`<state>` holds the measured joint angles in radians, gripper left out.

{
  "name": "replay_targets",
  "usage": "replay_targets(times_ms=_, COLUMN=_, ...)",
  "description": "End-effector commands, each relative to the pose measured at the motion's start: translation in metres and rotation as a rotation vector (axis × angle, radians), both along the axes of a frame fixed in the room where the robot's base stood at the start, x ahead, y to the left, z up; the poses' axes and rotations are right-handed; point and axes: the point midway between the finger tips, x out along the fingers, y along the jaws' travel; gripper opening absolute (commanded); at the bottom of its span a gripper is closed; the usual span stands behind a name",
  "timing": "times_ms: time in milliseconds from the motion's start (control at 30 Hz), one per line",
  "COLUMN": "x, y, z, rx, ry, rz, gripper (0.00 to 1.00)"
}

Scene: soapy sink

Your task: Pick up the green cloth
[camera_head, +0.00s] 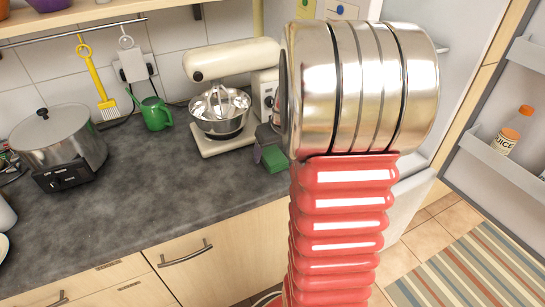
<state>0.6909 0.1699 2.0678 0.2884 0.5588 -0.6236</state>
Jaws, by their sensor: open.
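A small green block-like thing (273,158), perhaps the folded green cloth, lies on the dark countertop just left of my red arm. Its right side is close to the arm in the picture. My arm's shiny metal wrist fills the upper middle of the view. A dark grey piece (268,136) at its lower left, just above the green thing, looks like part of my gripper. Most of the gripper is hidden behind the wrist. No held thing shows, and I cannot tell whether it touches the green thing.
A cream stand mixer (228,62) with a metal bowl (220,122) stands behind. The front left counter (120,205) is clear. An open fridge door (505,165) is at right.

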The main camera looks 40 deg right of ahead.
Motion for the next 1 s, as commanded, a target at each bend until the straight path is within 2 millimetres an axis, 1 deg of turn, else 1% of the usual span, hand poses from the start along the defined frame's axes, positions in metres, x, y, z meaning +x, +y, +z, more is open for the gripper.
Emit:
replay_targets(times_ms=67, x=0.0001, y=0.0001, z=0.0001, rx=0.000, ry=0.000, rz=0.000, gripper=0.72)
replay_targets(times_ms=733, x=0.0003, y=0.0004, z=0.0002, rx=0.000, ry=0.000, rz=0.001, gripper=0.25)
replay_targets(times_ms=1000, x=0.0005, y=0.0004, z=0.0038, rx=-0.001, ry=-0.001, rz=0.001, gripper=0.25)
